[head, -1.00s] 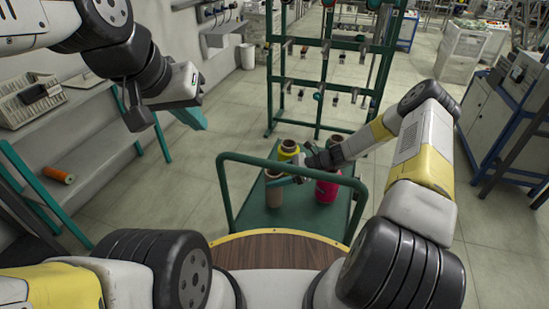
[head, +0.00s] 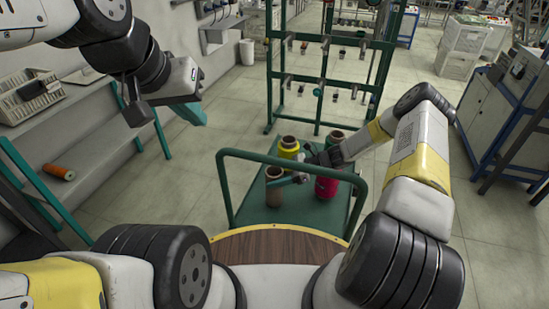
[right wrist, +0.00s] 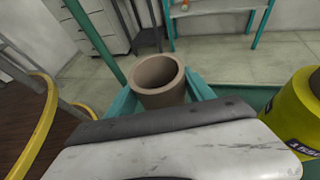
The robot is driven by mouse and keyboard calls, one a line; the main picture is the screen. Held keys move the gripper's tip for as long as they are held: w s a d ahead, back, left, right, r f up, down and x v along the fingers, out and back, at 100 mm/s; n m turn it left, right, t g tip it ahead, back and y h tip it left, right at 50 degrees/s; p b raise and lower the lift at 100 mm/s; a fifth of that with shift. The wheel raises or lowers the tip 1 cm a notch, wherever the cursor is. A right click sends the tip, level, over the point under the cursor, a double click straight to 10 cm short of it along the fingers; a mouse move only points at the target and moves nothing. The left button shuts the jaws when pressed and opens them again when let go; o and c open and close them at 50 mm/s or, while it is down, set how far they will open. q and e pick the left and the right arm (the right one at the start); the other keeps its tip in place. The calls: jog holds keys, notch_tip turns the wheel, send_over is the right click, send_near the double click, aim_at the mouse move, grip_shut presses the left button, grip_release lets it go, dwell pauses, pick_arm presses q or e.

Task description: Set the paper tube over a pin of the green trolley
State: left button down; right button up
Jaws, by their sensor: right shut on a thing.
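The paper tube (head: 274,190) is a plain brown hollow cylinder at the near left of the green trolley (head: 290,217). It stands upright, and its open top shows in the right wrist view (right wrist: 158,93). My right gripper (head: 286,181) is shut on the tube, with its teal fingers on either side of it. The tube's lower end is low over the trolley deck; I cannot tell whether a pin is inside it. My left gripper (head: 190,113) hangs at the upper left, away from the trolley; its finger gap is not clear.
A yellow bobbin (head: 288,149) and a pink-red bobbin (head: 327,187) stand on the trolley, with another brown tube top (head: 336,137) behind. The trolley's green handle rail (head: 290,162) crosses its near side. A green rack (head: 325,85) stands beyond. An orange spool (head: 59,172) lies on the left shelf.

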jog(key=o, duration=1.5)
jog(key=shift+d, duration=0.1)
jog(key=v, duration=0.7)
jog(key=shift+d+r, duration=0.15)
jog(key=shift+d, duration=0.15)
